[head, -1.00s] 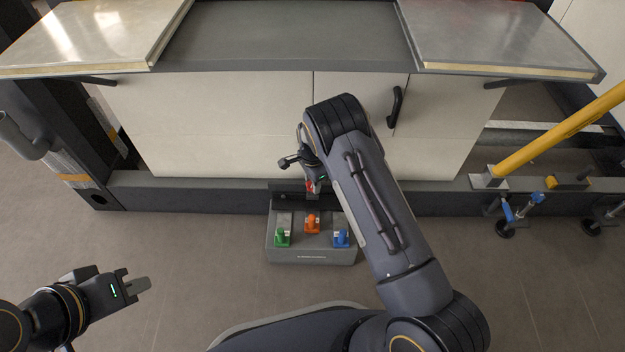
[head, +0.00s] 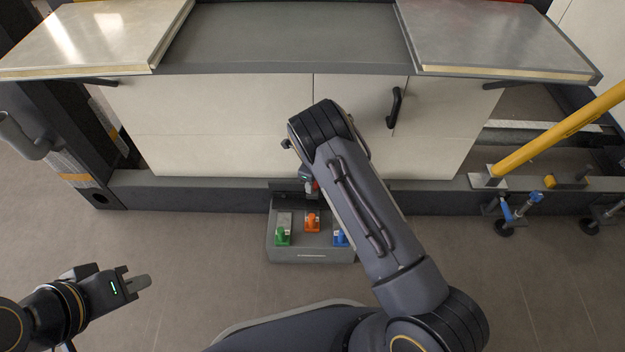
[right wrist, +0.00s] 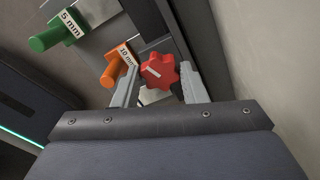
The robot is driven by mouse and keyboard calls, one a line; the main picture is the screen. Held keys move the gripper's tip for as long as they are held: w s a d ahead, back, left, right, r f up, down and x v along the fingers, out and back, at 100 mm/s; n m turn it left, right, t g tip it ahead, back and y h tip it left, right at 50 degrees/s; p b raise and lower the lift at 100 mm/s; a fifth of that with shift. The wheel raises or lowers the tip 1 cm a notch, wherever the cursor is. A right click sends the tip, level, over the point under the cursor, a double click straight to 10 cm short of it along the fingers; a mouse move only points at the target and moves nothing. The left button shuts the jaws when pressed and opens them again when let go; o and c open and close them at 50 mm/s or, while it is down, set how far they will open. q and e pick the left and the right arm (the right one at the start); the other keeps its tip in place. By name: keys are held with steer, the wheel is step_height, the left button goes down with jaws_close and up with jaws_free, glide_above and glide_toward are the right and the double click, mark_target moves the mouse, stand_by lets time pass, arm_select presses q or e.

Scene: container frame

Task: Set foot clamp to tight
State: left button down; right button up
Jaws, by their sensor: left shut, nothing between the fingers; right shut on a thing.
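The red star-shaped knob (right wrist: 159,71), with a pale line on its face, sits between the fingers of my right gripper (right wrist: 160,66) in the right wrist view. My right gripper is shut on this knob. In the head view only a bit of red (head: 315,186) shows at the base beam, and my right arm hides most of that gripper. I cannot read a scale or a tight mark beside the knob. My left gripper (head: 141,284) is shut and empty, low at the left above the floor.
In front of the knob is a grey tray (head: 312,256) with a green peg (head: 283,236), an orange peg (head: 312,221) and a blue peg (head: 340,237). White panels with a black handle (head: 395,106) stand behind. A yellow bar (head: 560,132) slants at the right. Floor at left is clear.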

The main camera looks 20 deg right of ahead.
steer(key=shift+m, duration=0.8)
steer(key=o, duration=1)
steer(key=shift+c, duration=0.2)
steer(key=shift+r, duration=0.1)
step_height(320, 180, up, 8)
steer(key=p, duration=0.3)
steer(key=shift+f, duration=0.2)
